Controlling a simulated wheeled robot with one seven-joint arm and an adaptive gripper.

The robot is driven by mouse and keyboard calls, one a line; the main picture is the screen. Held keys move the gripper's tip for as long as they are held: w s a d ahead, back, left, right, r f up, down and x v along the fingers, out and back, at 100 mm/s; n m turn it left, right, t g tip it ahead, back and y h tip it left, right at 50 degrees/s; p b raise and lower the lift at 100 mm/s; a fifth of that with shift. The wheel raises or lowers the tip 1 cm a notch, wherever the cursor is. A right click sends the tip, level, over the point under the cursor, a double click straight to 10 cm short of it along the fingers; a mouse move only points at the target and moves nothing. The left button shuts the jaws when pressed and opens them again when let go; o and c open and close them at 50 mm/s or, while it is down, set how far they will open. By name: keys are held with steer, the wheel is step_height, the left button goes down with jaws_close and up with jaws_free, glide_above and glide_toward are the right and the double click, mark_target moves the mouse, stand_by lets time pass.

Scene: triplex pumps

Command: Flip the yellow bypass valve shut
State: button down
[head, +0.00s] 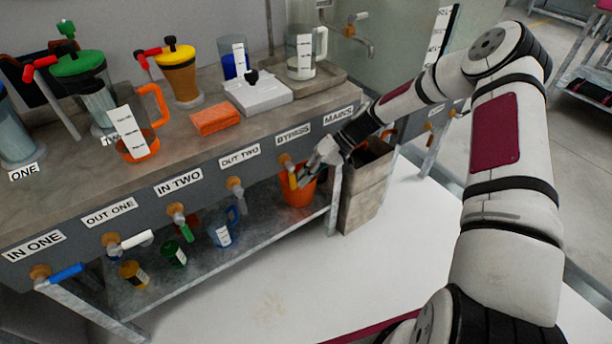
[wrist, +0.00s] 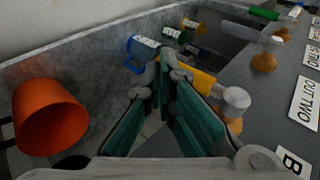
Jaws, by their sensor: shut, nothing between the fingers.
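The yellow bypass valve handle (head: 292,181) hangs down from its brass fitting (head: 285,160) under the BYPASS label on the bench front. In the wrist view the yellow handle (wrist: 200,82) shows just right of my fingers, partly hidden behind the right finger, with its pale hub (wrist: 237,98) nearer the camera. My gripper (head: 306,176) is beside the handle, on its right in the head view. In the wrist view my gripper's fingertips (wrist: 166,72) are together with nothing between them. They are close to the handle; I cannot tell whether they touch it.
An orange bucket (head: 298,193) stands on the lower shelf below the valve; it also shows in the wrist view (wrist: 48,117). The OUT TWO valve (head: 236,188) is the neighbour. A grey bin (head: 364,195) stands right.

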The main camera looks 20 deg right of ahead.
stand_by(0.6)
steer(key=v, duration=1.2)
steer(key=shift+f, duration=0.1)
steer(key=s+a+r+g+h, duration=0.1)
steer(key=s+a+r+h, duration=0.25)
steer(key=s+r, duration=0.65)
steer(key=s+a+r+g+h, duration=0.15)
steer(key=s+r+h, duration=0.25)
steer(key=s+r, duration=0.6)
steer(key=s+r+m+t+h, duration=0.1)
steer(key=s+r+t, duration=0.1)
steer(key=s, duration=0.9)
steer(key=s+r+m+t+h, duration=0.1)
steer(key=s+r+m+t, duration=0.15)
steer(key=s, duration=0.85)
step_height(320, 180, up, 21)
steer(key=a+t+p, duration=0.1)
steer(key=t+p, duration=0.1)
steer(key=p, duration=1.7)
steer(key=shift+w+a+f+n+t, duration=0.2)
steer(key=shift+w+f+n+t, duration=0.1)
steer(key=shift+n, duration=0.15)
